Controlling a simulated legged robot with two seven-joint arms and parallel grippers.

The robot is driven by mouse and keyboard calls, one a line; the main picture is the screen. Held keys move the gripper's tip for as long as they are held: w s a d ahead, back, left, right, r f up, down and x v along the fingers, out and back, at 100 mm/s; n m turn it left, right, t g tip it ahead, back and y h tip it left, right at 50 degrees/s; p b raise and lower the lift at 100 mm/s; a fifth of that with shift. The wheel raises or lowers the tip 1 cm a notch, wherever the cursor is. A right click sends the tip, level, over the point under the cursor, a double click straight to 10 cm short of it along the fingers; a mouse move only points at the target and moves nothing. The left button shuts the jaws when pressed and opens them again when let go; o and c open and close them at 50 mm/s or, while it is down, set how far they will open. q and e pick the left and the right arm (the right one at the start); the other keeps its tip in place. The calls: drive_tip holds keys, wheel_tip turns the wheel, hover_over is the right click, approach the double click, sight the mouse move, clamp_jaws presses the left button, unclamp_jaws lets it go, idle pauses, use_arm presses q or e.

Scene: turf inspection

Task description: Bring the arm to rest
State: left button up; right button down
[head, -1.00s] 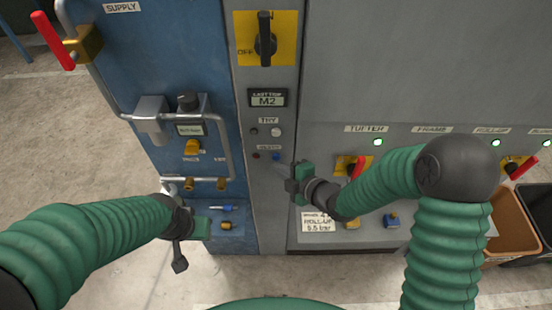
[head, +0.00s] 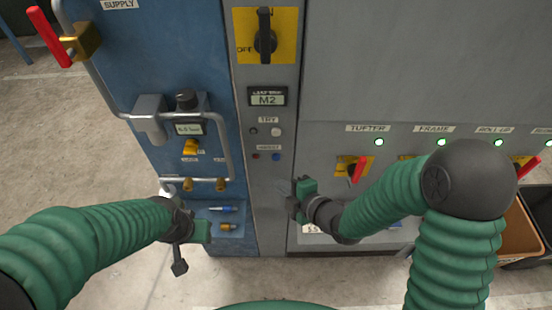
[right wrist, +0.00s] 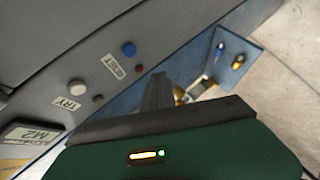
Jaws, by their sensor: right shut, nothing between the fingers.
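My right gripper (head: 290,203) is in front of the lower part of the narrow grey control column (head: 272,225), below the blue reset button (head: 276,157). Its fingers are shut with nothing between them. In the right wrist view, the dark fingers (right wrist: 158,92) are together, apart from the blue button (right wrist: 128,48) and white TRY button (right wrist: 77,87). My left gripper (head: 179,258) hangs low in front of the blue supply cabinet (head: 205,75); its finger opening is not clear.
The yellow-backed rotary switch (head: 265,40) stands upright above the M2 display (head: 267,98). Green lamps (head: 379,142) line the right panel. A small tray (head: 235,232) holds a blue pen-like item and a brass piece. A brown bin (head: 521,235) stands right.

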idle(0.5)
drive_tip(key=s+d+f+m+g+h, duration=0.2)
drive_tip(key=d+m+h, duration=0.3)
drive_tip(key=d+m, duration=0.4)
drive_tip(key=s+d+m+g+h, duration=0.3)
drive_tip(key=s+d+m+g, duration=0.2)
drive_tip(key=s+d+m, duration=0.4)
drive_tip(key=s+r+m, duration=0.1)
drive_tip(key=s+m, duration=0.2)
drive_tip(key=m, duration=0.1)
drive_tip(key=shift+s+d, duration=0.35)
drive_tip(key=shift+d, duration=0.05)
